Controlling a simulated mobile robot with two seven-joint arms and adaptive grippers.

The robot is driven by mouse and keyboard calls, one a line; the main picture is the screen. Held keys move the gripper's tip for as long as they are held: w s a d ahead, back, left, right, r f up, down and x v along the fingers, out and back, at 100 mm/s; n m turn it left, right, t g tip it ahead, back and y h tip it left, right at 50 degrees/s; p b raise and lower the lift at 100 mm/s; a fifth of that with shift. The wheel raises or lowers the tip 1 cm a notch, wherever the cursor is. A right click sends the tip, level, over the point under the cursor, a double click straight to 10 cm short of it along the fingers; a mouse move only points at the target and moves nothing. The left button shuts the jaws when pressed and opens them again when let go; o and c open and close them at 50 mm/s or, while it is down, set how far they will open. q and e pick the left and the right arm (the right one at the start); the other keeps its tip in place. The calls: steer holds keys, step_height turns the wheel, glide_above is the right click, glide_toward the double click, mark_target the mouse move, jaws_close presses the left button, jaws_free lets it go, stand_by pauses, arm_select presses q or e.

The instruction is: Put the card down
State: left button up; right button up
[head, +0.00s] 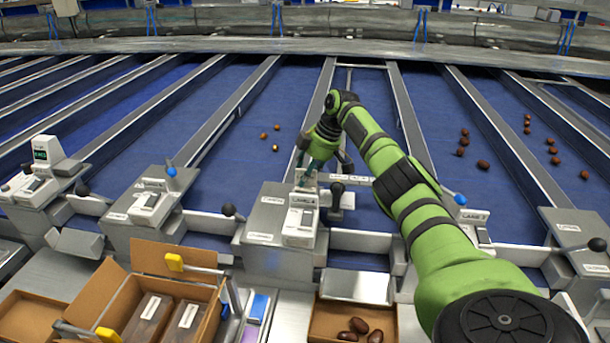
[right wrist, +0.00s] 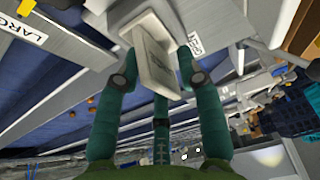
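My right gripper (head: 312,165) is at the middle lane, just beyond the white device (head: 301,225) on its grey housing. In the right wrist view, the dark green fingers (right wrist: 160,85) stand close on both sides of a pale block (right wrist: 155,65) with a greyish marked face. I cannot tell whether this block is the card or part of a lane device, nor whether the fingers press on it. No separate card can be made out in the head view. My left gripper is out of view.
Similar grey stations with ball-ended levers (head: 229,210) line the blue lanes. Brown dates (head: 276,147) lie on several lanes. An open cardboard box (head: 160,258) stands front left, and a tray (head: 321,325) with dates is front centre. My right arm covers part of the right side.

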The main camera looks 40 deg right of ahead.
steer(key=b+v, duration=0.2)
steer(key=v, duration=0.9)
steer(key=shift+r, duration=0.2)
steer(key=shift+s+d, duration=0.1)
